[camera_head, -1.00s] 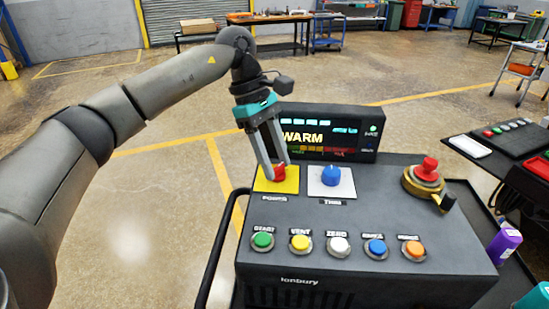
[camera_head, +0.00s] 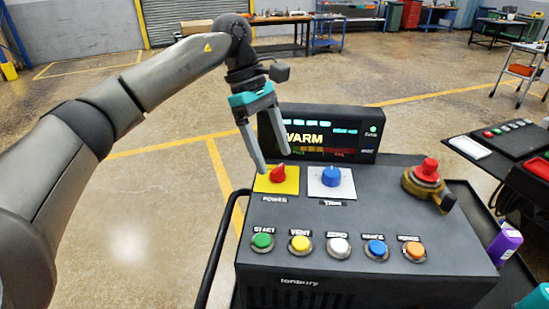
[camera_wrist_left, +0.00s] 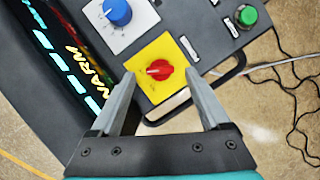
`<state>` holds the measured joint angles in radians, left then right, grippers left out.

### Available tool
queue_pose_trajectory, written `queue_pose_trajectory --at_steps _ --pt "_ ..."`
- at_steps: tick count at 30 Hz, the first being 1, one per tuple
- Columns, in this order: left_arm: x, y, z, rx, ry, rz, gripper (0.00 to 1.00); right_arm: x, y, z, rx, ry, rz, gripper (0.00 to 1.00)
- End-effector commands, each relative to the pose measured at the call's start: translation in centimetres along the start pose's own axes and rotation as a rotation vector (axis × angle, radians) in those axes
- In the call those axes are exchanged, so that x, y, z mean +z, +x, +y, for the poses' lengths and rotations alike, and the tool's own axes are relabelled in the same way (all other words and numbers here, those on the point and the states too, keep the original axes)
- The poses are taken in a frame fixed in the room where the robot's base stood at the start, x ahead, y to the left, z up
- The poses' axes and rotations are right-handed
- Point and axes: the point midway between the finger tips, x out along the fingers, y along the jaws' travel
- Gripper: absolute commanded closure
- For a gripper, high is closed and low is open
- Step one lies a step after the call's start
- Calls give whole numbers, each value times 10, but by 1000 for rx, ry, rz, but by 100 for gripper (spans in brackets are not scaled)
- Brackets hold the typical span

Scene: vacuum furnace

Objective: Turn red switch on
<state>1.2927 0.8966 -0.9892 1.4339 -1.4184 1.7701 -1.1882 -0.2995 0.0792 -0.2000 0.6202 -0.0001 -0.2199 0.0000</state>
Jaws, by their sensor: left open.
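The red switch (camera_head: 278,173) sits on a yellow plate (camera_head: 264,184) labelled POWER, at the back left of the black control box. In the left wrist view the red switch (camera_wrist_left: 159,70) shows on its yellow plate (camera_wrist_left: 142,60), ahead of the fingers. My left gripper (camera_head: 274,162) is open and empty, just above and behind the switch in the head view. Its fingers stand apart on either side of the switch in the wrist view (camera_wrist_left: 158,90) and look clear of it. The display (camera_head: 318,133) reads WARM.
A blue knob (camera_head: 331,176) on a white plate stands right of the switch. Several coloured buttons line the front of the control box (camera_head: 385,290). A red mushroom button (camera_head: 427,170) is at the right.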

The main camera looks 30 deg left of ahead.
Motion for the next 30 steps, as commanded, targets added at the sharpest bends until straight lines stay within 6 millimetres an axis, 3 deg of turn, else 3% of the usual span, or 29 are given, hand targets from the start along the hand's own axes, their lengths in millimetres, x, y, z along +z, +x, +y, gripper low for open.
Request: queue_pose_trajectory --at_steps 9,15,21,30 --pt "2 -79 1 7 2 -3 20 0 -1 0 0 0 -1 50" --pt "2 -117 0 2 0 0 20 0 -11 0 0 0 -1 50" --pt "1 -131 0 1 1 -1 20 -1 -18 0 0 0 -1 50" --pt "0 -132 0 1 1 -1 20 -1 -18 1 0 0 -1 50"
